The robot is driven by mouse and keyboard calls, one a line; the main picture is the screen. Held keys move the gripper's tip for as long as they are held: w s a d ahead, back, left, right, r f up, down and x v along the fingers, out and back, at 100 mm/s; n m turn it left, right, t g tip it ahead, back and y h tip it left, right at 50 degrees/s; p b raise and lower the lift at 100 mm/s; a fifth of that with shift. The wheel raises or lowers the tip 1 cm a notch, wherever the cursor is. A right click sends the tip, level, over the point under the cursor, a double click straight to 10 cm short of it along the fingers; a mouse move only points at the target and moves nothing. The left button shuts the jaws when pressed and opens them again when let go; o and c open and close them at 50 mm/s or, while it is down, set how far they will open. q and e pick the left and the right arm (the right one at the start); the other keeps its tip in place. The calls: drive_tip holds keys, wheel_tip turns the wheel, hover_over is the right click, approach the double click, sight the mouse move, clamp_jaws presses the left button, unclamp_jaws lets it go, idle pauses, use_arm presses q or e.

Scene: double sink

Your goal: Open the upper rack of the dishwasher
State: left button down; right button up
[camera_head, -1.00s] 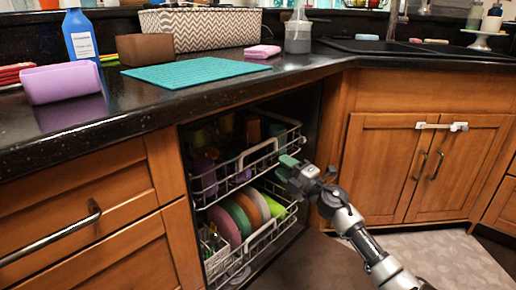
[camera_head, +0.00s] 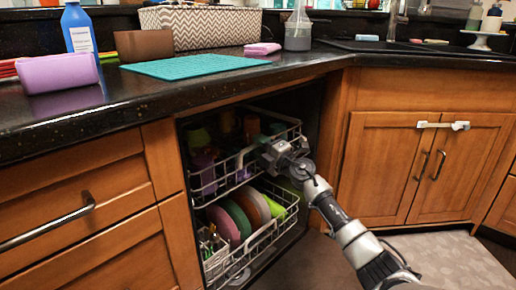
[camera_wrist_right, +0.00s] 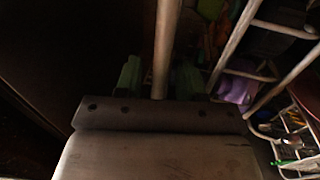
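The dishwasher's upper rack (camera_head: 206,187) is a pale wire basket holding dark cups and purple items. It sits above the lower rack, within the cabinet opening. My right gripper (camera_head: 268,145) is at the front of the upper rack and covers part of its front handle. In the right wrist view, a pale bar (camera_wrist_right: 168,45) of the rack runs between the two green fingertips of my right gripper (camera_wrist_right: 159,77). The fingers are apart, with dark gaps showing beside the bar. My left gripper is not in view.
The lower rack (camera_head: 268,238) holds several coloured plates. The counter edge (camera_head: 150,112) overhangs the opening. Wooden drawers (camera_head: 70,190) stand at left and a cabinet door (camera_head: 380,165) at right. The floor in front is clear.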

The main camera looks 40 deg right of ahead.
drive_tip(key=shift+w, duration=0.25)
drive_tip(key=shift+r, duration=0.1)
drive_tip(key=shift+c, duration=0.5)
clamp_jaws()
drive_tip(key=shift+s, duration=0.1)
